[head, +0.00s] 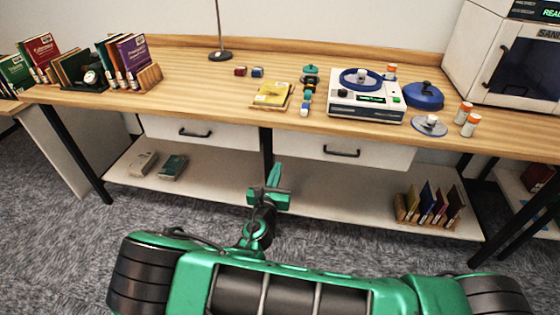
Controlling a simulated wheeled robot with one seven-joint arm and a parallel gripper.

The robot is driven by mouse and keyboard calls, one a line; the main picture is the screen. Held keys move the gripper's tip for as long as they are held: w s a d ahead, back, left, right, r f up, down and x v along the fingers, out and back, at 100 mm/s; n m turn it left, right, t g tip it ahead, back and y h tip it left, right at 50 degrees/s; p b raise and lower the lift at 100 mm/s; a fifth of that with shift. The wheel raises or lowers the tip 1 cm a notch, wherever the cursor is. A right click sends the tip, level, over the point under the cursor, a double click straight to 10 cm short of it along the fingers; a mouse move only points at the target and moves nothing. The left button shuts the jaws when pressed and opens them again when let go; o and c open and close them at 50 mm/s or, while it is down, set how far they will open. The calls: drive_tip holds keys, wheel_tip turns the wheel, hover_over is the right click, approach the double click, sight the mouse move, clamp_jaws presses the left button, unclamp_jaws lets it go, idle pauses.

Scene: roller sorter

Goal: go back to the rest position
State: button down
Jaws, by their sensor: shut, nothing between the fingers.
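My gripper (272,176) is at the end of my green arm, low in front of the workbench and below the level of its top. Its fingers are shut with nothing between them. The gripper appears in front of the bench's middle leg and lower shelf; I cannot tell how far it is from them. No object is at the fingertips.
The wooden bench top (190,75) carries books (130,60), a yellow book (272,95), small blocks, a white device (366,101) and a blue lid (423,96). Drawers (205,133) hang below. The lower shelf (220,190) holds boxes and books. Grey carpet (60,220) is clear at left.

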drive_tip(key=s+d+r+m+g+h, duration=0.25)
drive_tip(key=d+m+g, duration=0.35)
drive_tip(key=d, duration=0.5)
drive_tip(key=s+d+r+m+g+h, duration=0.1)
drive_tip(key=s+d+r+m+g, duration=0.25)
drive_tip(key=d+m, duration=0.65)
drive_tip(key=s+d+r+m+g+h, duration=0.2)
drive_tip(key=s+d+m+g, duration=0.3)
drive_tip(key=d, duration=0.6)
drive_tip(key=s+d+r+m+g+y, duration=0.2)
drive_tip(key=s+d+r+m+y, duration=0.15)
drive_tip(key=s+m, duration=0.2)
drive_tip(key=s+d+r+m+g+y, duration=0.25)
drive_tip(key=s+d+m, duration=0.2)
drive_tip(key=s, duration=0.25)
drive_tip(key=s+a+r+m+y, duration=0.1)
drive_tip(key=s+r+m+y, duration=0.1)
drive_tip(key=s+r+m, duration=0.2)
drive_tip(key=s+r+m+t+y, duration=0.1)
drive_tip(key=s+r+m, duration=0.3)
drive_tip(key=s, duration=0.7)
drive_tip(key=shift+s+a+r+m+t+y, duration=0.15)
drive_tip(key=shift+a+r+m+t+y, duration=0.15)
drive_tip(key=shift+y, duration=0.25)
